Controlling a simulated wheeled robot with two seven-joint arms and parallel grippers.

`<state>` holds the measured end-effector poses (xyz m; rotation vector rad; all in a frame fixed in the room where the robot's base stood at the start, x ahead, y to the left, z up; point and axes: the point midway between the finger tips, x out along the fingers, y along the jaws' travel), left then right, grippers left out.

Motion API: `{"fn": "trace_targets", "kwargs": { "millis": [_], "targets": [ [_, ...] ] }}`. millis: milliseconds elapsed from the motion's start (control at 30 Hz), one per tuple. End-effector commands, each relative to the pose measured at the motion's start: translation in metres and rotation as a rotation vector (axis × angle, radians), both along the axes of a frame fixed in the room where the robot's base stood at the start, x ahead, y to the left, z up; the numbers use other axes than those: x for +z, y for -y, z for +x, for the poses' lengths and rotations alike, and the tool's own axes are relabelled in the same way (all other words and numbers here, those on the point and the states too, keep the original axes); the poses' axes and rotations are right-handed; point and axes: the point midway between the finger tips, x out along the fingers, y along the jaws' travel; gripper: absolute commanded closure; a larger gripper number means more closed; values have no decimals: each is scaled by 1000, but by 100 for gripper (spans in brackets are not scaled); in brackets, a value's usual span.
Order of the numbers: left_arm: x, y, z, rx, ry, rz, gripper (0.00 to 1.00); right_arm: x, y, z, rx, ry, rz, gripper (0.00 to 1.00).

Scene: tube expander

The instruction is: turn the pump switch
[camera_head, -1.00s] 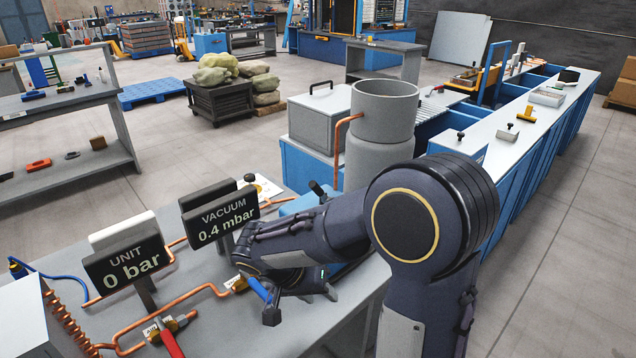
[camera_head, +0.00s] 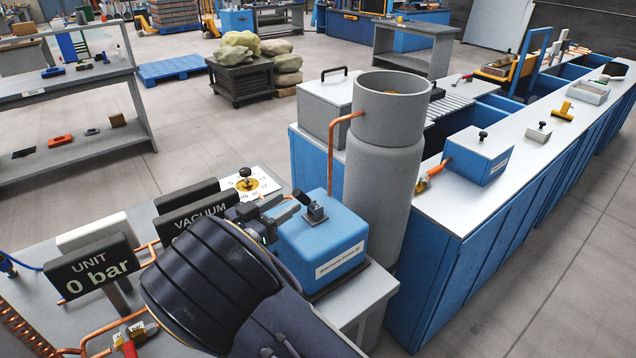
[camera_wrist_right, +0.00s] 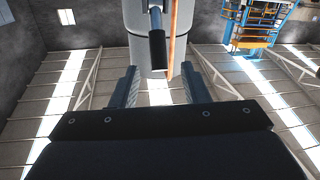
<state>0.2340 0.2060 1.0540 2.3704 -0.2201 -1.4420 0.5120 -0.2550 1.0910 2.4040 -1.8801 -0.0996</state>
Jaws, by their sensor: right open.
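The blue pump box (camera_head: 325,243) with a white label sits at the right end of the grey bench. Its switch (camera_head: 301,197) on top is a small black-ended lever, tilted up toward the left. My right gripper (camera_head: 275,209) is just left of the lever, partly hidden behind my own wrist. In the right wrist view the two fingers (camera_wrist_right: 160,87) are spread apart. The black lever end (camera_wrist_right: 157,48) shows beyond them, lined up with the gap, with nothing gripped. Contact is not visible. My left gripper is out of view.
A vacuum display (camera_head: 200,220) and a unit display (camera_head: 95,272) reading 0 bar stand left of my arm. A black-knobbed dial (camera_head: 246,182) is behind the gripper. A tall grey cylinder (camera_head: 382,190) with a copper pipe (camera_head: 331,150) stands close behind the pump.

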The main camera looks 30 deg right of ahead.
Motion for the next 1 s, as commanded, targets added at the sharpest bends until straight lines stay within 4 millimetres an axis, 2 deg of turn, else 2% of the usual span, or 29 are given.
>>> {"fn": "trace_targets", "kwargs": {
  "millis": [300, 433, 600, 833, 1000],
  "targets": [
    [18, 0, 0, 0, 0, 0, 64, 2, 48, 10, -7, -4, 1, 59],
    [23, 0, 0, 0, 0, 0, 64, 2, 64, 14, -6, -4, 1, 59],
    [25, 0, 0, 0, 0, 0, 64, 0, 73, 17, -4, -4, 2, 59],
    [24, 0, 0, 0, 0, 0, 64, 0, 74, 17, -3, -3, 2, 59],
    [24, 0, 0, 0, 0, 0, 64, 0, 74, 17, -3, -4, 3, 80]
  ]
}}
